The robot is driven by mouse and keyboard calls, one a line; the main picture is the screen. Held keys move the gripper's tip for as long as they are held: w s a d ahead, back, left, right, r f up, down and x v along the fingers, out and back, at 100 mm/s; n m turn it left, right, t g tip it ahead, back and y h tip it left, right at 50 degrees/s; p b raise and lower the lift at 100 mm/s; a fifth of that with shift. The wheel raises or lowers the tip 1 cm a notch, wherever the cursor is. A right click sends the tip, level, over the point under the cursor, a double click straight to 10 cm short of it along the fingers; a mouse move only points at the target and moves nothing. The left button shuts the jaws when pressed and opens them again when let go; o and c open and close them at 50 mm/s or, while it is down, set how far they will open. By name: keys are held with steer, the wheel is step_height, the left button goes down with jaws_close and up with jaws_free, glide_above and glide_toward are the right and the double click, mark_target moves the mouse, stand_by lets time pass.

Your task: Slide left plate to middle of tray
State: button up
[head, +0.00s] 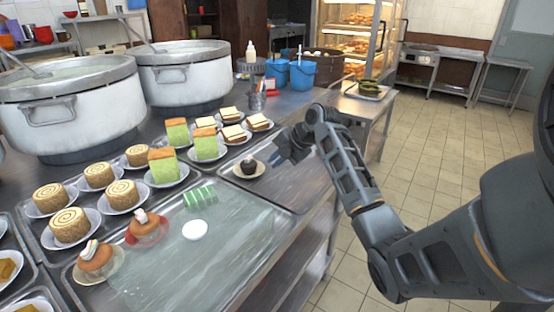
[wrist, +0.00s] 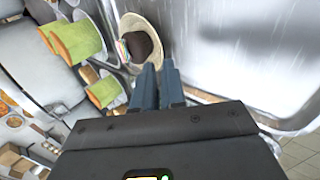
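A small white plate (head: 240,174) with a dark chocolate cupcake (head: 248,164) stands at the left end of a metal tray (head: 290,192). In the wrist view the plate (wrist: 125,26) and cupcake (wrist: 147,42) are just beyond my fingertips, with the bare tray (wrist: 235,45) to the right. My gripper (head: 280,156) is low over the tray, close to the right of the plate. In the wrist view its two fingers (wrist: 159,68) lie side by side with only a thin gap and hold nothing. Whether they touch the plate, I cannot tell.
Plates of green cake (head: 165,168) and sandwiches (head: 233,134) stand to the left and behind. A nearer tray (head: 190,275) holds cupcakes, a white disc (head: 194,230) and a green striped block (head: 200,197). Large stockpots (head: 185,80) stand behind. The cupcake tray's middle and right are bare.

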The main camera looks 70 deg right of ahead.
mark_target(265, 179)
steer(key=x, duration=0.7)
steer(key=shift+w+f+p, duration=0.1)
steer(key=shift+f+p, duration=0.15)
steer(key=shift+p, duration=0.05)
steer(key=shift+c, duration=0.3)
jaws_close()
steer(key=shift+d, duration=0.1)
